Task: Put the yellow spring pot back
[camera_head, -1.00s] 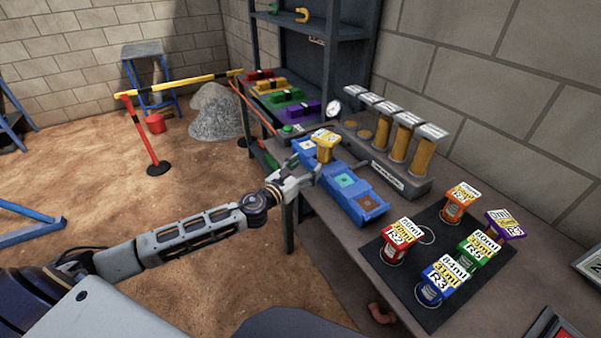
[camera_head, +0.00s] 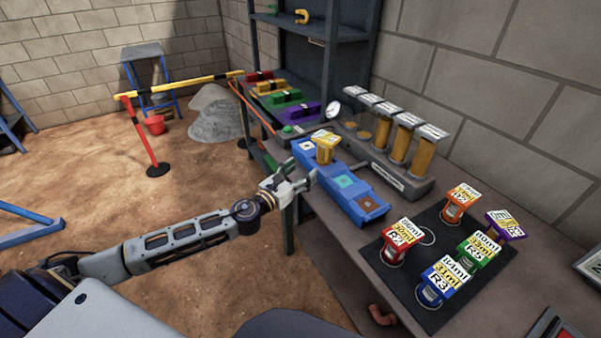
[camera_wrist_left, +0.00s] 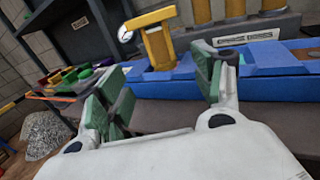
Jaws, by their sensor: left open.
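The yellow spring pot (camera_head: 325,148) stands upright in the blue rack (camera_head: 367,211), in a place near the rack's far end. It also shows in the left wrist view (camera_wrist_left: 157,45), beyond and between the finger tips. My left gripper (camera_head: 301,180) is open and empty, in front of the rack's near side and apart from the pot. Its two green-padded fingers (camera_wrist_left: 160,92) are spread in the left wrist view. A black mat (camera_head: 397,285) on the bench holds orange, purple, green, red and blue pots, with an empty white ring (camera_head: 427,236) near the red pot (camera_head: 397,242). My right gripper is not in view.
A gauge stand with several amber tubes (camera_head: 400,143) stands behind the rack. Coloured blocks (camera_head: 284,97) lie on the far bench by a dark shelf (camera_head: 320,60). A red and yellow barrier (camera_head: 142,135) stands on the sandy floor at left.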

